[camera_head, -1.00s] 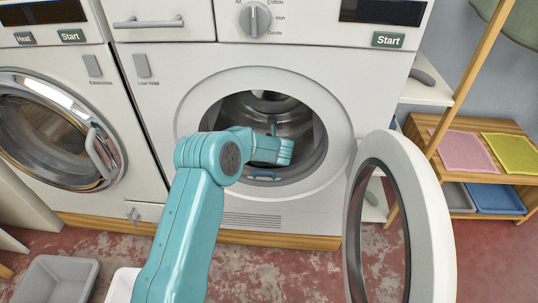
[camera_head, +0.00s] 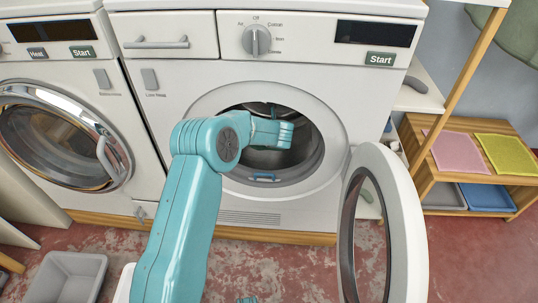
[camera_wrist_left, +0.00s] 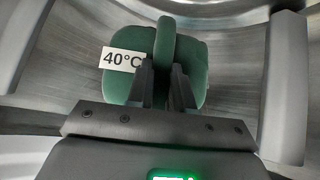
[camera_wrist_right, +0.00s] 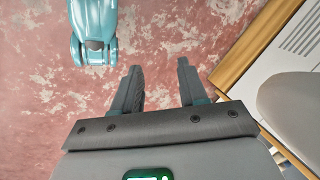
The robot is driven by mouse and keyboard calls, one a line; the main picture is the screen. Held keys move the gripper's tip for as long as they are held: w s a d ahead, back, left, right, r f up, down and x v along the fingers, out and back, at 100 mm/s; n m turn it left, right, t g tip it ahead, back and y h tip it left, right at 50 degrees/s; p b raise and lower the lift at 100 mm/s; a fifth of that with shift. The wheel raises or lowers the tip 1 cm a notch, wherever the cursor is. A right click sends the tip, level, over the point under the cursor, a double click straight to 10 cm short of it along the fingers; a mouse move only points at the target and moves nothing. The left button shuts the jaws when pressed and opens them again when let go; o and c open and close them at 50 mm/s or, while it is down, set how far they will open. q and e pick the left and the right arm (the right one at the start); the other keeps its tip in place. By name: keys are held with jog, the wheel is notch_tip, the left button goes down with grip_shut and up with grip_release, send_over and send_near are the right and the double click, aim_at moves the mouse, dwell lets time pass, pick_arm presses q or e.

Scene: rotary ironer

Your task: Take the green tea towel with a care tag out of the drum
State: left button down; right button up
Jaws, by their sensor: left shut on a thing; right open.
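The green tea towel (camera_wrist_left: 190,65) shows in the left wrist view, inside the metal drum (camera_wrist_left: 70,60). A white care tag reading 40°C (camera_wrist_left: 122,60) is on its left part. My left gripper (camera_wrist_left: 162,75) is shut on a raised fold in the towel's middle. In the head view my left arm reaches into the open drum (camera_head: 300,155), and the arm hides the towel and jaws there. My right gripper (camera_wrist_right: 160,75) is open and empty above the red floor, as the right wrist view shows.
The round door (camera_head: 405,230) stands open at the drum's right. Another machine with a closed door (camera_head: 60,145) is at left. A grey bin (camera_head: 70,278) sits on the floor at lower left. A wooden shelf (camera_head: 465,125) with pink and yellow cloths is at right.

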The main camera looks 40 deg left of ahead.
pick_arm(q)
jog(key=shift+r+p, duration=0.35)
jog(key=shift+r, duration=0.4)
pick_arm(e)
jog(key=shift+s+a+r, duration=0.1)
jog(key=shift+a+r, duration=0.05)
jog(key=shift+r, duration=0.35)
